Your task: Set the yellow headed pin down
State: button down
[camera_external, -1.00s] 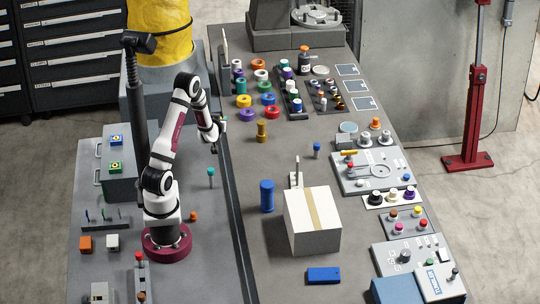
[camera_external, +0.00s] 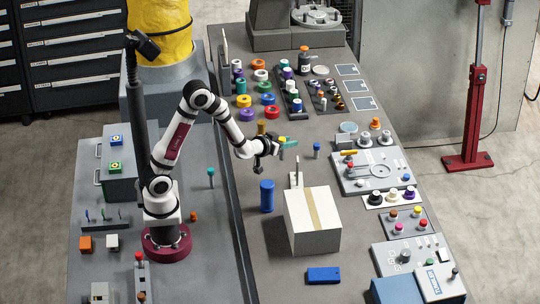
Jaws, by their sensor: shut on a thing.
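My gripper (camera_external: 275,146) is out over the right-hand bench, above its surface. It is shut on the yellow headed pin (camera_external: 283,139), whose small yellow part shows at the jaw tips. The jaws hide part of the pin, and its tilt is too small to make out. A blue-topped pin (camera_external: 316,148) stands upright on the bench just right of my gripper.
A white box with a tan stripe (camera_external: 301,228) and a blue cylinder (camera_external: 267,196) stand in front of my gripper. A brass-coloured piece (camera_external: 261,128) is close behind it. Coloured rings (camera_external: 244,101) lie further back. Control panels (camera_external: 375,171) line the right edge.

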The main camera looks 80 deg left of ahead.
jog(key=shift+s+a+f, duration=0.2)
jog(key=shift+a+f, duration=2.5)
jog(key=shift+f, duration=0.05)
jog(key=shift+s+a+f, duration=0.15)
jog(key=shift+a+f, duration=2.5)
jog(key=shift+f, duration=0.05)
jog(key=shift+f, duration=0.1)
